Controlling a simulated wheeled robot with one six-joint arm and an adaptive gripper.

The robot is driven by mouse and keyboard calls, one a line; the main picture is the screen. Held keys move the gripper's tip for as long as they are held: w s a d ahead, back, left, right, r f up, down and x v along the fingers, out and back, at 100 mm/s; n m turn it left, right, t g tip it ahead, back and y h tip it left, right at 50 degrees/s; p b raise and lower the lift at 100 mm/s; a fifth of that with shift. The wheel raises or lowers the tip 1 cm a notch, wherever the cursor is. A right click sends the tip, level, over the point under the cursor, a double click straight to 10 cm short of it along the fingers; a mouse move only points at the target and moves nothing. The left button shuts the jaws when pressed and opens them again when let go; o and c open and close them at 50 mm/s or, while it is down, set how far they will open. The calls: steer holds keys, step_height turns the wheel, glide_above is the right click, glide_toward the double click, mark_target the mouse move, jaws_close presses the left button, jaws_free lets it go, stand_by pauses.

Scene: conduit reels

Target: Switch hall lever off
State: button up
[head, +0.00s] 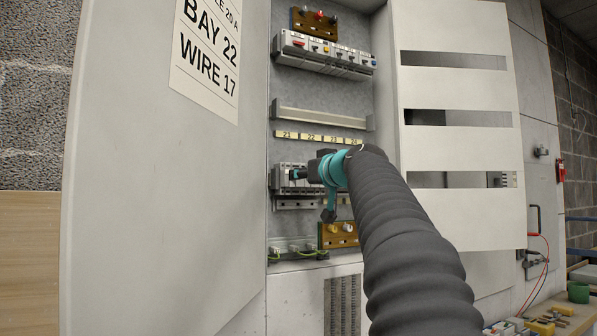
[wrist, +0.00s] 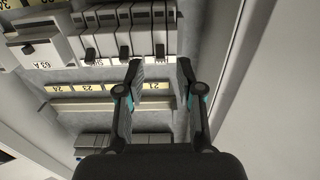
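A row of white breakers (wrist: 128,28) with black levers fills the top of the wrist view, its lettering upside down. The lever of the rightmost breaker (wrist: 160,50) lies between the lines of my two fingers. Other levers (wrist: 125,52) sit to its left. I cannot read which one is marked hall, nor tell whether the levers are on or off. My gripper (wrist: 160,66) is open, with a clear gap between the fingertips and nothing held. In the head view my gripper (head: 297,174) is at the left end of the lower breaker row (head: 283,180); my arm hides much of that row.
A number strip (head: 311,138) reading 21 to 24 and an empty rail (head: 320,116) lie above the lower row. An upper breaker row (head: 325,55) has a red switch. Open cabinet door (head: 150,200) stands left; a slotted cover (head: 460,90) stands right.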

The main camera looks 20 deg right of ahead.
steer(key=shift+w+a+p, duration=0.1)
steer(key=shift+w+p, duration=0.25)
steer(key=shift+w, duration=1.2)
jaws_close()
